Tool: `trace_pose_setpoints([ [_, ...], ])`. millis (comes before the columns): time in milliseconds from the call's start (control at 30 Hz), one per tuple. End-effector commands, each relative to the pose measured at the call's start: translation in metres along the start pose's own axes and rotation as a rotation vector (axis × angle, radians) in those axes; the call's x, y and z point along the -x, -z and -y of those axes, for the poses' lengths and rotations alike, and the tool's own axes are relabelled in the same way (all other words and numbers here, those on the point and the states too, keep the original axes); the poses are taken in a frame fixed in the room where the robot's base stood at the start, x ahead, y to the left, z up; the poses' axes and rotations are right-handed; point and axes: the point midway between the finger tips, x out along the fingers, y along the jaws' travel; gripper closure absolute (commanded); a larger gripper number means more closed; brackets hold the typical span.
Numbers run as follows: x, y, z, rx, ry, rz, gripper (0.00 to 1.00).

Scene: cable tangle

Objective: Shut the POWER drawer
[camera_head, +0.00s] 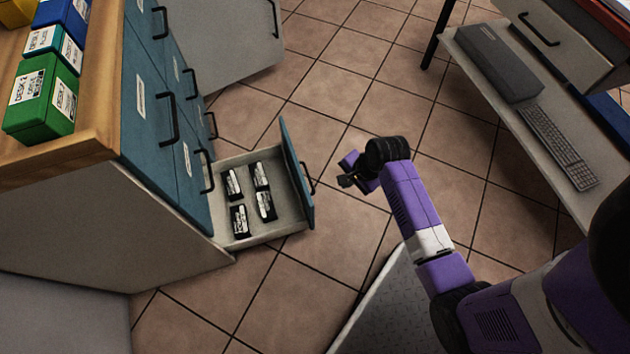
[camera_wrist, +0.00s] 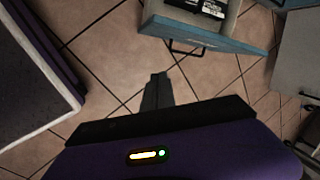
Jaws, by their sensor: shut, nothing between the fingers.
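An open drawer (camera_head: 283,223) with a teal front (camera_head: 297,174) sticks out from the bottom of the teal cabinet in the head view. Several black items with white labels (camera_head: 238,219) lie inside it. Its label cannot be read from here. My gripper (camera_head: 345,172) is to the right of the drawer front, apart from it. In the wrist view my gripper (camera_wrist: 159,76) is shut and empty, pointing toward the drawer front (camera_wrist: 205,33) and its dark handle (camera_wrist: 186,48), with a gap of floor between.
The cabinet (camera_head: 150,110) has other teal drawers with dark handles, all flush. Colored boxes (camera_head: 42,97) stand on its wooden top. A desk with a keyboard (camera_head: 557,146) is at the right. Tiled floor (camera_head: 330,95) lies open between.

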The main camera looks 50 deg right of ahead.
Motion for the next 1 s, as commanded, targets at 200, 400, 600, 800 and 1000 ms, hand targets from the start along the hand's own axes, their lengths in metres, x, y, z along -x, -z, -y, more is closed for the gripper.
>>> trace_pose_setpoints([
  [200, -0.020, 0.023, 0.037, -0.326, -0.125, 0.155, 1.00],
  [400, -0.013, 0.030, 0.054, -0.463, -0.197, 0.235, 1.00],
  [600, -0.021, 0.027, 0.054, -0.488, -0.216, 0.251, 1.00],
  [800, -0.056, 0.018, 0.048, -0.485, -0.216, 0.250, 1.00],
  [1000, -0.094, 0.006, 0.042, -0.485, -0.216, 0.250, 1.00],
])
